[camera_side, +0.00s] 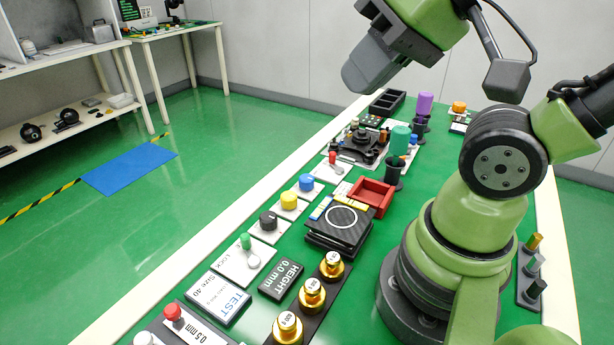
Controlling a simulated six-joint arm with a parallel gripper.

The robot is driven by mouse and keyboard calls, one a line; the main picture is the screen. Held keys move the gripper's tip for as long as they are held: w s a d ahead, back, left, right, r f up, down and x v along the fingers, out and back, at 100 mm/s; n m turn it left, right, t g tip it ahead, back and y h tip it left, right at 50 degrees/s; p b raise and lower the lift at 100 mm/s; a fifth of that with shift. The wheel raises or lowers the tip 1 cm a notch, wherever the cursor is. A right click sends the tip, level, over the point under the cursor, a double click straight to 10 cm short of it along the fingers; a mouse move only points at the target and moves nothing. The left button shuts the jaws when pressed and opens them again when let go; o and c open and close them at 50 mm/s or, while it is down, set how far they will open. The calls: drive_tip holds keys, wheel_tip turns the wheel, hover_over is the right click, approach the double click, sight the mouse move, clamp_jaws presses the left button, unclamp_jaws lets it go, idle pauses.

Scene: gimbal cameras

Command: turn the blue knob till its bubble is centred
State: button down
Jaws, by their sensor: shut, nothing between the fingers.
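A blue knob (306,182) stands on a white plate in the row along the table's left side, just beyond a yellow knob (289,200). A smaller blue piece (413,139) shows farther back, beside a teal cylinder; I cannot tell whether it is a knob. No bubble can be made out in this view. My gripper (352,82) is shut and empty, a dark grey shape raised above the far part of the table, well clear of both blue pieces.
A black mechanism (360,146) on a pale board lies below my gripper. A red tray (371,196), a black scale (341,222) and brass weights (312,293) fill the middle. A purple cylinder (424,103) rises at the back.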

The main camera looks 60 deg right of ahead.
drive_tip(key=c, duration=1.8)
unclamp_jaws()
drive_tip(key=shift+c, duration=0.2)
drive_tip(key=o, duration=0.4)
drive_tip(key=shift+w, duration=0.1)
drive_tip(key=shift+c, duration=0.2)
drive_tip(key=o, duration=0.7)
drive_tip(key=shift+w+d+g+h, duration=0.15)
drive_tip(key=shift+w+d+g, duration=0.1)
drive_tip(key=shift+w, duration=0.3)
drive_tip(key=shift+w+d+g+h, duration=0.15)
drive_tip(key=shift+w+d, duration=0.05)
drive_tip(key=shift+w, duration=0.3)
drive_tip(key=shift+o, duration=0.2)
drive_tip(key=w+d+f+n+g+h, duration=0.1)
drive_tip(key=w+d+f, duration=0.3)
drive_tip(key=w, duration=0.5)
drive_tip(key=shift+d+n+g, duration=0.8)
drive_tip(key=n+g, duration=0.4)
approach(307, 177)
drive_tip(key=f, duration=1)
drive_tip(key=shift+s+a, duration=0.1)
drive_tip(key=shift+a, duration=0.1)
drive_tip(key=c, duration=0.9)
